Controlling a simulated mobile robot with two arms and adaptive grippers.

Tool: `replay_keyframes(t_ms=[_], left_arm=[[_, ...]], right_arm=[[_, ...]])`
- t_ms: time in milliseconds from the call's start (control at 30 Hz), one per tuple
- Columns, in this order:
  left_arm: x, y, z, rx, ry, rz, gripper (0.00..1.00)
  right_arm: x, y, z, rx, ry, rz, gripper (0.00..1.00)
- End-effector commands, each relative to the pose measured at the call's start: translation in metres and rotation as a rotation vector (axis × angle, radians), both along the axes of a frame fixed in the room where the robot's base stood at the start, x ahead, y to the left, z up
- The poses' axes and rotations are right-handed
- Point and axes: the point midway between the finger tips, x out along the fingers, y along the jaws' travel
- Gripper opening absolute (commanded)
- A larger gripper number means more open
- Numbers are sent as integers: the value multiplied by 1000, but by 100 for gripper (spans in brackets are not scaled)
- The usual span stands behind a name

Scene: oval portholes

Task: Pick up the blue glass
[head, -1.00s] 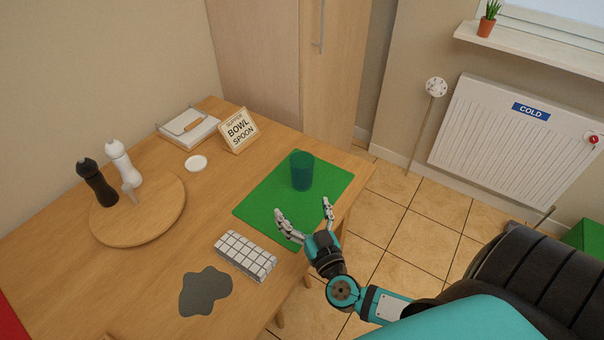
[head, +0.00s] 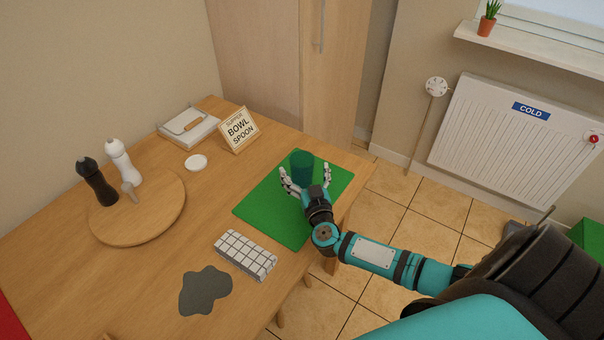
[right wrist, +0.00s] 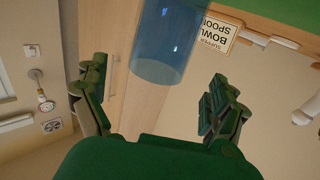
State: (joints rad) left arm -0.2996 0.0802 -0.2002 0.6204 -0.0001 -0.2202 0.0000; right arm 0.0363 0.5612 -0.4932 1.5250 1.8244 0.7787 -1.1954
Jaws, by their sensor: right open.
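The blue glass (head: 301,164) stands on the green mat (head: 270,211) near the right side of the wooden table. My right gripper (head: 308,184) is open, with its fingers spread on either side of the glass's near side, and it hides the glass's lower part in the head view. In the right wrist view the glass (right wrist: 168,42) is between and just beyond the two open fingers (right wrist: 157,95), with no clear contact. My left gripper is not in view.
A folded checked cloth (head: 245,255) and a grey patch (head: 205,291) lie nearer on the table. A sign (head: 239,130) stands behind the mat. A round board (head: 150,218) with a black mill (head: 97,182) and a white mill (head: 123,163) is at left.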

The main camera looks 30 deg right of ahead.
Motion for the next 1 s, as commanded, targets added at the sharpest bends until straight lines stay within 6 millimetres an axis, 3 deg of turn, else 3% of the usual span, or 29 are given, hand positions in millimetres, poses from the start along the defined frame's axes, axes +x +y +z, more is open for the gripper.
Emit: replay_keyframes(t_ms=[300, 600, 1000], left_arm=[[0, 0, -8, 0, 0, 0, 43], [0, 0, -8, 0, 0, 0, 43], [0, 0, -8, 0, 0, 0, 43]], right_arm=[[40, -18, -6, -2, -2, -1, 96], [44, -19, -6, 0, 0, -1, 96], [44, -19, -6, 0, 0, -1, 44]])
